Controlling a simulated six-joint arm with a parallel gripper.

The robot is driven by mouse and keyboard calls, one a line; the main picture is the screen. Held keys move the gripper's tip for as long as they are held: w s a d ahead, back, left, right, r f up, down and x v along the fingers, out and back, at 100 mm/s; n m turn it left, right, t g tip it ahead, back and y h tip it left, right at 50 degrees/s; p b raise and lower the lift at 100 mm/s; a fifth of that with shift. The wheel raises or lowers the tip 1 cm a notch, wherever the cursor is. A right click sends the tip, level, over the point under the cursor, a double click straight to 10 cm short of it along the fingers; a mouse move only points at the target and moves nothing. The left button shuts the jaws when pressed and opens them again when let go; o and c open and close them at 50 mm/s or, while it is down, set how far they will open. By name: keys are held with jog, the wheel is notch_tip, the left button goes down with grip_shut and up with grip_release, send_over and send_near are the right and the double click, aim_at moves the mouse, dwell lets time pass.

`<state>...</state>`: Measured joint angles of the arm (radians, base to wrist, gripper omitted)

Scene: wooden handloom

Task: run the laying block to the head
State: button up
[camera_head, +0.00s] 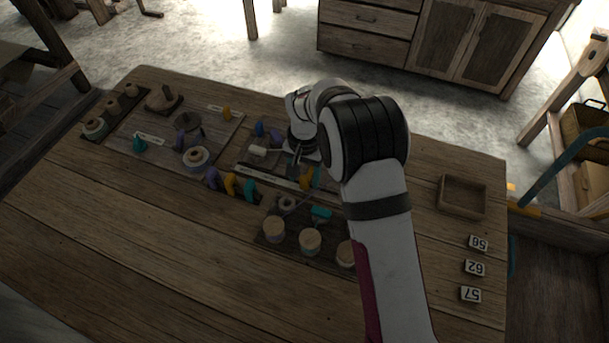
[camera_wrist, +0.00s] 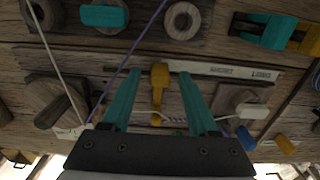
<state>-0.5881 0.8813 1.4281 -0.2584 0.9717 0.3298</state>
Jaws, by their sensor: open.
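A yellow piece (camera_wrist: 159,80), likely the laying block, stands between my gripper's teal fingers (camera_wrist: 155,78) in the wrist view. The fingers are open on either side, with visible gaps to it. Pale twisted cord (camera_wrist: 178,119) runs beside its lower end toward a wooden block with a pale handle (camera_wrist: 240,104). Another wooden block (camera_wrist: 52,103) with a peg lies on the left; which one is the head I cannot tell. A pale bar (camera_wrist: 225,70) marked SHORT and LONG lies just above. In the head view my gripper (camera_head: 300,168) is low over the board, partly hidden by my arm.
Purple (camera_wrist: 125,70) and white (camera_wrist: 57,55) strands cross the wrist view's left side. Spools (camera_head: 310,240) stand on a near board. Teal (camera_head: 321,213) and yellow (camera_head: 231,184) pieces lie around. An empty tray (camera_head: 462,196) and number tiles (camera_head: 474,268) lie right. The near-left table is clear.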

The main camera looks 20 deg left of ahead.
jog(key=shift+f, duration=0.4)
grip_shut()
dwell(1.2)
